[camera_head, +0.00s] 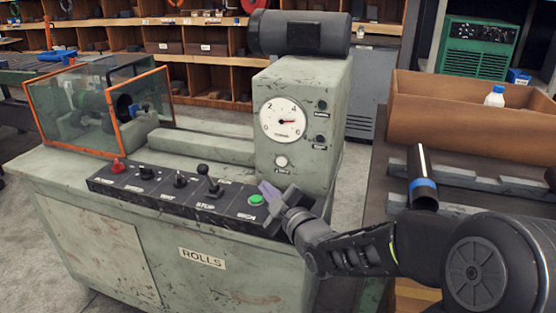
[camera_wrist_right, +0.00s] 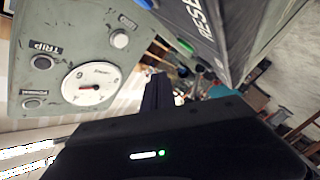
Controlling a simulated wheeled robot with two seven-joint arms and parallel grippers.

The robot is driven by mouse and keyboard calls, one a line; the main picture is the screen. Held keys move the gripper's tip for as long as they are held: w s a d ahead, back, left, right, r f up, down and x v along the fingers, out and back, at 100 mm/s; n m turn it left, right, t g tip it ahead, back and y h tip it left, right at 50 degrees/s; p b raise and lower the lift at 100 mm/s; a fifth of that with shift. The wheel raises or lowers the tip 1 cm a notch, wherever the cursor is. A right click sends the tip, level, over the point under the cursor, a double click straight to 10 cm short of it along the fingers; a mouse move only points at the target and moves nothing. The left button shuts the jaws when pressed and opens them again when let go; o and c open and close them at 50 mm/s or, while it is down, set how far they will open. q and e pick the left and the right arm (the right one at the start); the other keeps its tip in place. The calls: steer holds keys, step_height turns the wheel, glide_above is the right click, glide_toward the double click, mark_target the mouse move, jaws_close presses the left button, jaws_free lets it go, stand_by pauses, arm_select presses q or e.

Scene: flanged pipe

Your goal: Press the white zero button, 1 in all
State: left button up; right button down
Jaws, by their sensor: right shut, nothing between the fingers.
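The white zero button (camera_head: 281,161) is a small round knob under the dial on the upright grey-green housing. In the right wrist view the white button (camera_wrist_right: 120,40) shows beside its small label, near the dial. My right gripper (camera_head: 270,192) is shut and empty. It is over the right end of the black control panel, below the white button and apart from it. Its dark fingers (camera_wrist_right: 158,92) also show in the right wrist view. My left gripper is not in view.
The black panel (camera_head: 150,190) carries a red knob, switches, a lever and a green button (camera_head: 257,200) close to my right gripper. The dial (camera_head: 284,120) is above the white button.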

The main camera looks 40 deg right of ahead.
mark_target(282, 161)
steer(key=shift+w+d, duration=0.1)
steer(key=shift+d, duration=0.05)
steer(key=shift+w+d, duration=0.3)
steer(key=shift+d, duration=0.1)
steer(key=w+d, duration=0.1)
steer(key=w+d+p, duration=0.1)
steer(key=d, duration=0.1)
steer(key=w+d, duration=0.1)
steer(key=d, duration=0.1)
steer(key=shift+w+f, duration=0.1)
steer(key=shift+w, duration=0.15)
steer(key=shift+w+d, duration=0.4)
steer(key=shift+d, duration=0.2)
steer(key=shift+w+d, duration=0.1)
stand_by(1.2)
steer(key=shift+d, duration=0.1)
steer(key=shift+w+d, duration=0.1)
steer(key=shift+w, duration=0.05)
